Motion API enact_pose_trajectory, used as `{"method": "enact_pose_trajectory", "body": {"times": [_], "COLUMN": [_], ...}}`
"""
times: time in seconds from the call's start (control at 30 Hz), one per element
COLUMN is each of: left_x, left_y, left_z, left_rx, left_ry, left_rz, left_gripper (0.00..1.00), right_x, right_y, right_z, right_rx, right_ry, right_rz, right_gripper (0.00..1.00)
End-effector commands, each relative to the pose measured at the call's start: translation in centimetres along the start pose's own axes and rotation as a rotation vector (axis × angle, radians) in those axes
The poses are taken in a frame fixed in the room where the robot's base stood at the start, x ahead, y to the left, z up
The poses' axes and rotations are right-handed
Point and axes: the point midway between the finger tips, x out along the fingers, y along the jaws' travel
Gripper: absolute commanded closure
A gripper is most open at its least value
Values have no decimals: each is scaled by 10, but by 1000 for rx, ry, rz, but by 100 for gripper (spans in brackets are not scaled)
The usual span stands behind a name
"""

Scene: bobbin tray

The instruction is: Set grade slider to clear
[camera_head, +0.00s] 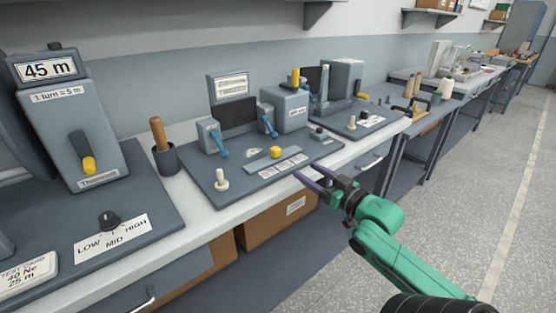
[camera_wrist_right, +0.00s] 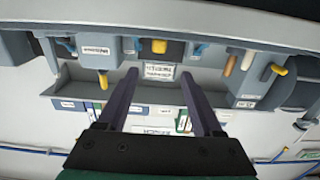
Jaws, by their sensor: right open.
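A small yellow slider knob (camera_head: 277,152) sits on a grey tray-like panel (camera_head: 238,190) on the bench, just behind a row of white label plates (camera_head: 283,166) whose words are too small to read. This looks like the grade slider, but I cannot read its setting. My right gripper (camera_head: 306,174) is open and empty, in front of and to the right of the knob, apart from it near the bench's front edge. In the right wrist view the open fingers (camera_wrist_right: 160,76) point toward the bench fittings, with nothing between them. My left gripper is not in view.
A white peg (camera_head: 221,180), blue levers (camera_head: 221,144) and a grey box (camera_head: 286,107) with a yellow-topped post stand around the slider. A winder with a LOW/MID/HIGH dial (camera_head: 108,220) is at left. A wooden handle in a cup (camera_head: 163,157) stands between. Floor at right is clear.

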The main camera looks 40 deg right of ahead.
Motion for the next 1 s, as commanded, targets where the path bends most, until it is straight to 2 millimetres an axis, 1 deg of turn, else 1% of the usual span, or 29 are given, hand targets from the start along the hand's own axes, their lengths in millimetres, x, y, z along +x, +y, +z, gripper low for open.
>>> {"method": "enact_pose_trajectory", "body": {"times": [0.03,0.1,0.27,0.5,0.6,0.7,0.77,1.0], "left_x": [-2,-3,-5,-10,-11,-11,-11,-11], "left_y": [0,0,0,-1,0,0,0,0], "left_z": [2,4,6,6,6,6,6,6], "left_rx": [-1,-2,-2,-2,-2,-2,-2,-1], "left_ry": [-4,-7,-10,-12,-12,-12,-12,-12], "left_rz": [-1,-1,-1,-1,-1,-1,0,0], "left_gripper": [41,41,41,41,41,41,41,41], "right_x": [8,20,53,104,121,131,134,136], "right_y": [0,0,0,1,1,1,1,1], "right_z": [-4,-4,-5,-4,-2,-2,-1,0], "right_rx": [0,1,-1,-1,-1,-2,-2,-2], "right_ry": [7,7,6,3,1,1,-1,-1], "right_rz": [1,0,1,3,3,3,3,2], "right_gripper": [32,32,32,32,32,32,32,32]}}
